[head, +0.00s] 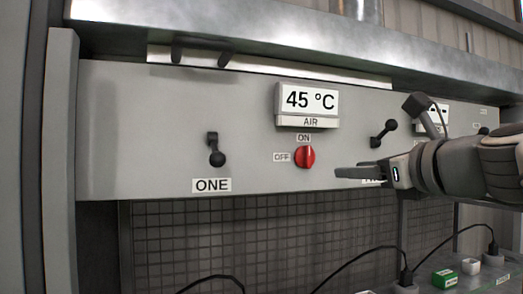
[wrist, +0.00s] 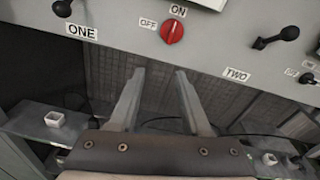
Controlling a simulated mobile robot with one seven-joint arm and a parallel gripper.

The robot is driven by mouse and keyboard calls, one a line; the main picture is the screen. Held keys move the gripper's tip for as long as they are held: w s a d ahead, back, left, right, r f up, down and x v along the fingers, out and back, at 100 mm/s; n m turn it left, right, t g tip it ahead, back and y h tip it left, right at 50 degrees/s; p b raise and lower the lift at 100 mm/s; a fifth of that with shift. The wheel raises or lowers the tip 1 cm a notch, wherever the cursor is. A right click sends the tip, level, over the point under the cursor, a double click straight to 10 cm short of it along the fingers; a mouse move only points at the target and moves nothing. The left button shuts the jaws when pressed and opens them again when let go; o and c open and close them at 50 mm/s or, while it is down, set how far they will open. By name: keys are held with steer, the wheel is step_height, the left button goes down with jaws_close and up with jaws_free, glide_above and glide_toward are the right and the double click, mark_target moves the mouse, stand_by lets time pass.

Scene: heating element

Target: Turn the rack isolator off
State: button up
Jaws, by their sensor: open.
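The rack isolator is a red rotary knob (head: 305,156) in the middle of the grey panel, with an ON label (head: 304,138) above it and an OFF label (head: 281,157) to its left. Its grip stands near upright, towards ON. It also shows at the top of the wrist view as a red knob (wrist: 172,31), with its grip slightly tilted. My gripper (head: 345,174) is to the right of the knob and a little lower in the head view, apart from it. In the wrist view its two fingers (wrist: 160,74) are spread and empty, below the knob.
A black lever (head: 216,150) marked ONE is left of the knob. Another black lever (head: 383,133) is right, near my arm; the wrist view shows it (wrist: 275,38) above TWO. A 45 °C display (head: 309,100) hangs above the knob. Mesh (head: 270,235) and black cables lie below.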

step_height(320, 180, up, 3)
steer(key=d+m+t, duration=0.1)
steer(key=d+m, duration=0.1)
steer(key=p, duration=0.2)
glide_toward(309, 151)
steer(key=x, duration=0.8)
steer(key=shift+w, duration=0.2)
jaws_close()
